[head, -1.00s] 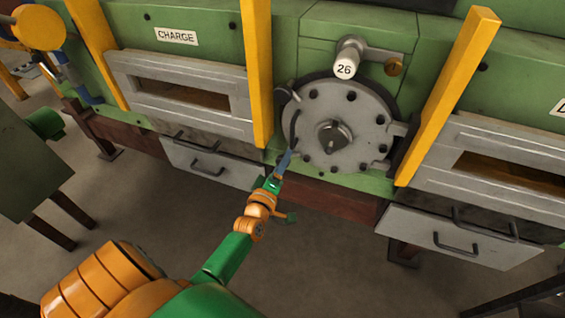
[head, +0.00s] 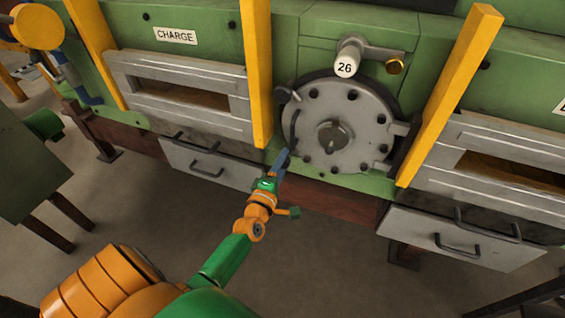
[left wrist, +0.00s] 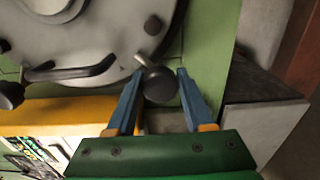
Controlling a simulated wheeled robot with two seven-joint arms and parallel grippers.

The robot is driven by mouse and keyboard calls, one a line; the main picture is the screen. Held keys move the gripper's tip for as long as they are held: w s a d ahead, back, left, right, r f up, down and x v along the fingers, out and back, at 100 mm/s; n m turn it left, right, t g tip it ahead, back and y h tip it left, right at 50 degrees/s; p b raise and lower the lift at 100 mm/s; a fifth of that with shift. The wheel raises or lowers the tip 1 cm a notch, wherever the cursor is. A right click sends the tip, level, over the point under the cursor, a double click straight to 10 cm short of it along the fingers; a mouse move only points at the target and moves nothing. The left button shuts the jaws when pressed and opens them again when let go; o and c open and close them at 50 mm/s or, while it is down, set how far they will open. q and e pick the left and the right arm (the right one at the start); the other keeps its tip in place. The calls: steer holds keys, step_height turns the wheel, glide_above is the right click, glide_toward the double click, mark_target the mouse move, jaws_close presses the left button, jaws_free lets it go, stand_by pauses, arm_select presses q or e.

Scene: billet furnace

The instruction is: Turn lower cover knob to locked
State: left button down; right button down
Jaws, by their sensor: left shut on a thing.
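The round grey cover (head: 358,112) with bolts around its rim is closed against the green furnace front. The lower cover knob (left wrist: 160,83), a black ball on a short metal stem, sits at the cover's edge in the left wrist view. My left gripper (head: 284,158) is at the cover's lower left in the head view. Its two blue fingers (left wrist: 160,98) are on either side of the knob, shut on it. In the head view the fingers hide most of this knob. The upper cover knob (left wrist: 10,95) is also black, near the cover's curved handle (left wrist: 70,72). My right gripper is out of view.
Yellow posts (head: 257,75) (head: 450,95) stand on both sides of the cover. A white lever grip marked 26 (head: 345,68) is above it. Drawers with handles (head: 212,164) (head: 460,238) are low on each side. The floor in front is clear.

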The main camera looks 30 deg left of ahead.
arm_select(q)
steer(key=shift+r, duration=0.1)
steer(key=c, duration=0.5)
jaws_free()
steer(key=shift+o, duration=0.8)
steer(key=shift+w, duration=0.1)
steer(key=v, duration=0.7)
